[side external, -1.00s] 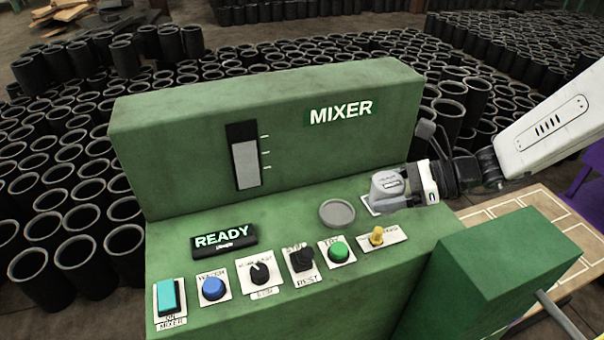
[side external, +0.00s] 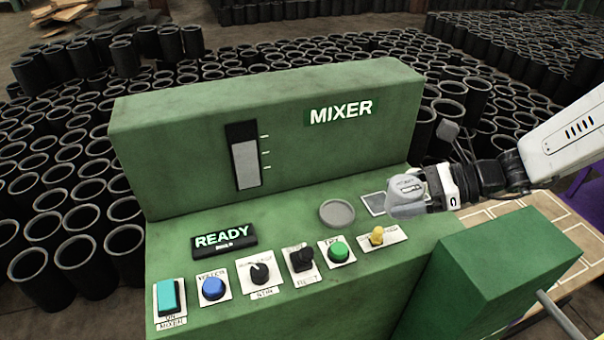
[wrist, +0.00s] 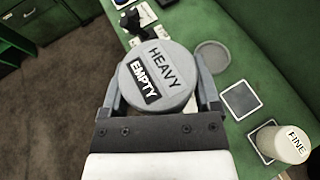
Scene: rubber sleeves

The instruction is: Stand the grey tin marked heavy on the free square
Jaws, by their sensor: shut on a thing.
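The grey tin (wrist: 158,76) has a lid reading HEAVY, with a dark EMPTY label, and sits between the two fingers of my gripper (wrist: 160,92) in the wrist view. My gripper (side external: 430,190) is shut on the tin (side external: 404,193) in the side view, over the right end of the green console. I cannot tell whether the tin's base touches the console. A bare white-edged square (wrist: 243,101) lies right of the tin in the wrist view; it shows left of the tin in the side view (side external: 375,204). A cream tin marked FINE (wrist: 287,144) stands on another square.
A round grey disc (side external: 337,213) lies left of the bare square. Labelled buttons and knobs, including a yellow-topped switch (side external: 377,236), line the console's front. The upright MIXER panel (side external: 275,130) rises behind. A green block (side external: 490,265) stands at the right front.

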